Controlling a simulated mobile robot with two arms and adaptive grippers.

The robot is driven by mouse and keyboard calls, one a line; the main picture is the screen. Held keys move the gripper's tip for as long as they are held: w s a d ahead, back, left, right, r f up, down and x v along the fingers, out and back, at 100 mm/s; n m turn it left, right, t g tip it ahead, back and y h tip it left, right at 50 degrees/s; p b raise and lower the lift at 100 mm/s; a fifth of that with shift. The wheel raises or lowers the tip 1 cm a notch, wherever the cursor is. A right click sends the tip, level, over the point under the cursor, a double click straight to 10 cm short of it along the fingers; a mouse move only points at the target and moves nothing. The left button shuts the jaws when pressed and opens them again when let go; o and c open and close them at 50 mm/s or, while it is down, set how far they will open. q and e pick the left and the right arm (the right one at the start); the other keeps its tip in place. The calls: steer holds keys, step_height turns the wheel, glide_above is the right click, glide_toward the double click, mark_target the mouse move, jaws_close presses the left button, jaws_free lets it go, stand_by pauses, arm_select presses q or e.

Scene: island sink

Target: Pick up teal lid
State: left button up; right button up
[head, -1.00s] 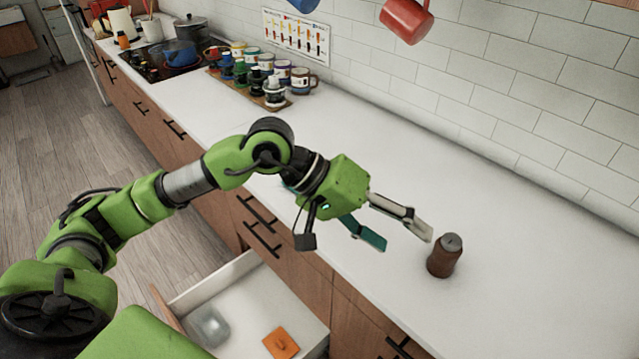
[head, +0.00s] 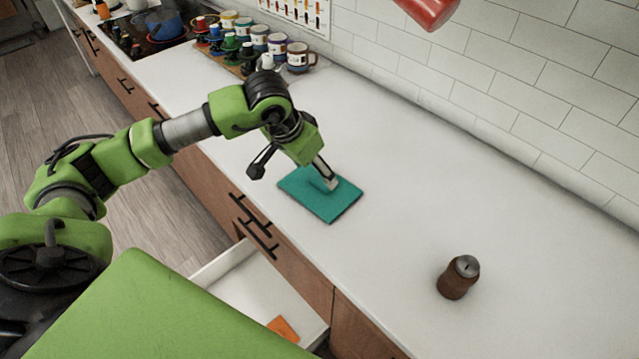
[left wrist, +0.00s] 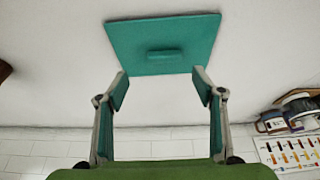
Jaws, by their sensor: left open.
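The teal lid (head: 330,206) is a flat square lying on the white countertop, left of the brown shaker. In the left wrist view the lid (left wrist: 160,30) shows a raised bar handle (left wrist: 165,57) near its closer edge. My left gripper (head: 322,172) points down over the far part of the lid. Its fingers (left wrist: 160,73) are spread and empty, one to each side of the handle and short of it. One finger is mostly hidden in the head view. I cannot tell whether a fingertip touches the lid. My right gripper is not in view.
A brown shaker (head: 458,278) with a grey top stands on the counter (head: 420,180). An open drawer (head: 250,290) is below the counter edge.

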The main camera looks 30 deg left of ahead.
mark_target(319, 183)
arm_select(q)
steer(key=p+x, duration=0.1)
steer(key=x, duration=0.1)
steer(key=shift+w+a+f+p, duration=0.15)
steer(key=shift+a+f+p, duration=0.05)
steer(key=shift+f+p, duration=0.25)
steer(key=shift+p+x, duration=0.5)
steer(key=shift+x, duration=0.75)
steer(key=shift+w+a+f, duration=0.2)
steer(key=shift+f, duration=0.4)
steer(key=c, duration=1.1)
steer(key=shift+s, duration=0.1)
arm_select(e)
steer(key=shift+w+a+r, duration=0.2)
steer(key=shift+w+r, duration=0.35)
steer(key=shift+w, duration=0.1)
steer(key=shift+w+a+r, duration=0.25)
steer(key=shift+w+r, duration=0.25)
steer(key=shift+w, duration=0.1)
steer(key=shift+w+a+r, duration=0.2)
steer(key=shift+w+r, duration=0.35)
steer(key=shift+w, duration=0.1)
